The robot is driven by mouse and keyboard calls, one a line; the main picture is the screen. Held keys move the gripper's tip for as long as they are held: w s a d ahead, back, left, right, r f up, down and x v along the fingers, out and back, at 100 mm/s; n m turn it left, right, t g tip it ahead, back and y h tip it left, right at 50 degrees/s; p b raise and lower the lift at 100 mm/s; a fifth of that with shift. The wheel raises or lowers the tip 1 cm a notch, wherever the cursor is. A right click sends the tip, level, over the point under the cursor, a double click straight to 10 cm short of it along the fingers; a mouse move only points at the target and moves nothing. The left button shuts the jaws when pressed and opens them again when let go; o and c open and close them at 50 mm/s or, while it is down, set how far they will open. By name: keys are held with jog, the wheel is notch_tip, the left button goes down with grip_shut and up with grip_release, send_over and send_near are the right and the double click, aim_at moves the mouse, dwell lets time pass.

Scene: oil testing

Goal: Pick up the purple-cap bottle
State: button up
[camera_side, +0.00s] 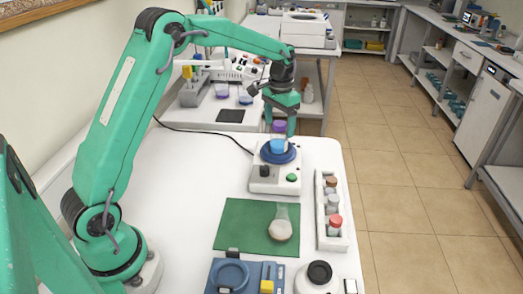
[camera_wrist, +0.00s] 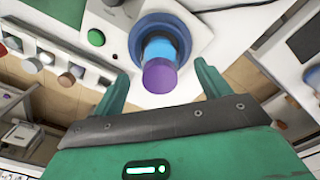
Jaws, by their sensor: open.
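The purple-cap bottle (camera_wrist: 160,76) shows in the wrist view with its purple cap toward the camera and a blue body behind it. In the side view its purple cap (camera_side: 279,126) shows just below my gripper, and the bottle stands on the round blue plate (camera_side: 278,156) of a white device. My gripper (camera_side: 279,118) points down at the bottle. In the wrist view my gripper's two green fingers (camera_wrist: 161,80) are apart, one on each side of the bottle, with gaps between. Contact is not visible.
A white rack (camera_side: 331,240) of bottles with coloured caps stands right of the device. A flask (camera_side: 281,226) sits on a green mat (camera_side: 232,222) in front. A green knob (camera_wrist: 96,37) is on the device. The left table area is clear.

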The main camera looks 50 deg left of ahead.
aim_at(279, 134)
jog(key=shift+f, duration=2.45)
jog(key=c, duration=1.2)
jog(key=shift+r, duration=0.2)
jog(key=shift+r, duration=0.55)
jog(key=r, duration=0.1)
jog(key=d+r, duration=0.1)
jog(key=r, duration=0.1)
jog(key=shift+s+r, duration=0.15)
jog(key=s+d+r, duration=0.1)
jog(key=d+r, duration=0.1)
jog(key=d, duration=0.1)
jog(key=s+d+r, duration=0.1)
jog(key=d+r, duration=0.1)
jog(key=d, duration=0.1)
jog(key=s+d+r, duration=0.2)
jog(key=d, duration=0.2)
jog(key=shift+r, duration=0.15)
